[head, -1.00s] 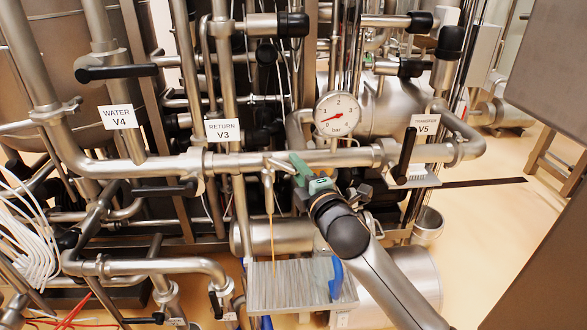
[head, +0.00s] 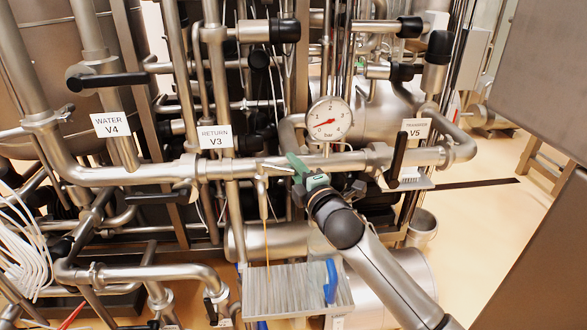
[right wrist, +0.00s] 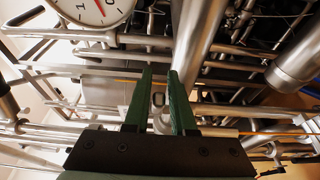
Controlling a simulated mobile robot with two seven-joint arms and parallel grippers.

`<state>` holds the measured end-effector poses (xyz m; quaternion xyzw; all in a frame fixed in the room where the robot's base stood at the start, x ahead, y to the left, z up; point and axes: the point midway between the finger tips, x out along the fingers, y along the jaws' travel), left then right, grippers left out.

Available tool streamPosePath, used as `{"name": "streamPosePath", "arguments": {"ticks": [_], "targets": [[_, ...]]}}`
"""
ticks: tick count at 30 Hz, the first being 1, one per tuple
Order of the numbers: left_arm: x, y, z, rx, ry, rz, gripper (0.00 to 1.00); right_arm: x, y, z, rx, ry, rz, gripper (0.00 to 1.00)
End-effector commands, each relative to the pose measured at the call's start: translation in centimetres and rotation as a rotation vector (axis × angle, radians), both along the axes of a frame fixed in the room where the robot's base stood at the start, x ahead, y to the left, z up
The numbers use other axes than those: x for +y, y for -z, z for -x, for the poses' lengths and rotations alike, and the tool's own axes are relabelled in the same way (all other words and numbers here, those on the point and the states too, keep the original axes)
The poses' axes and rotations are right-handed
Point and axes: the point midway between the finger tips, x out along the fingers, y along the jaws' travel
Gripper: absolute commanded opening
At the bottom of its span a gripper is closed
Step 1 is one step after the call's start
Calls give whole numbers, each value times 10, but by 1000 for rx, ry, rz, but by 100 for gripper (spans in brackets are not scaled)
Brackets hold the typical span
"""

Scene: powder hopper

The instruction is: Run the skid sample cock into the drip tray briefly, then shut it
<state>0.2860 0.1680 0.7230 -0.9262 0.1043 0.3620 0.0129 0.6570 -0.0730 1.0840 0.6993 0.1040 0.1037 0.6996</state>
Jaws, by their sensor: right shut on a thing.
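The sample cock (head: 262,186) hangs from the horizontal pipe below the gauge, spout down. A thin amber stream (head: 266,238) runs from its spout down to the ribbed metal drip tray (head: 285,308). Its small lever (head: 277,166) points right, toward my right gripper (head: 297,168). My right gripper has green fingers and is shut on the lever's end. In the right wrist view, a small metal piece sits between the green fingers (right wrist: 160,95). The fingers hide part of the lever. My left gripper is not in view.
A pressure gauge (head: 329,120) stands on the pipe just above my gripper. The black V5 handle (head: 396,160) is close on the right. The V3 handle (head: 160,197) is on the left. A blue piece (head: 330,281) stands at the tray. Dense pipework lies behind.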

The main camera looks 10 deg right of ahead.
Motion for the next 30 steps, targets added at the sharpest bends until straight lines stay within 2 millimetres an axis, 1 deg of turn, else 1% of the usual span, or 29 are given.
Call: {"name": "streamPosePath", "arguments": {"ticks": [1, 3, 12, 20, 26, 27, 30], "targets": [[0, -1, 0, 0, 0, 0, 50, -1, -3, -4, -5, 0, 0, 0], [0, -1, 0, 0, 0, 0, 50, -1, -3, -6, -6, -1, -2, 0], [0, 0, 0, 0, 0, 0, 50, 0, -3, -7, -6, -4, -3, 0], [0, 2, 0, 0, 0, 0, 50, 1, -3, -22, -6, -5, -2, 0], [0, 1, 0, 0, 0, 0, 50, 2, -3, -23, -5, -7, -4, 0], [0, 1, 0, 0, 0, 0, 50, 2, -3, -23, -5, -8, -4, 25], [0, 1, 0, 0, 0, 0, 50, 2, -2, -23, -4, -7, -3, 36]]}}
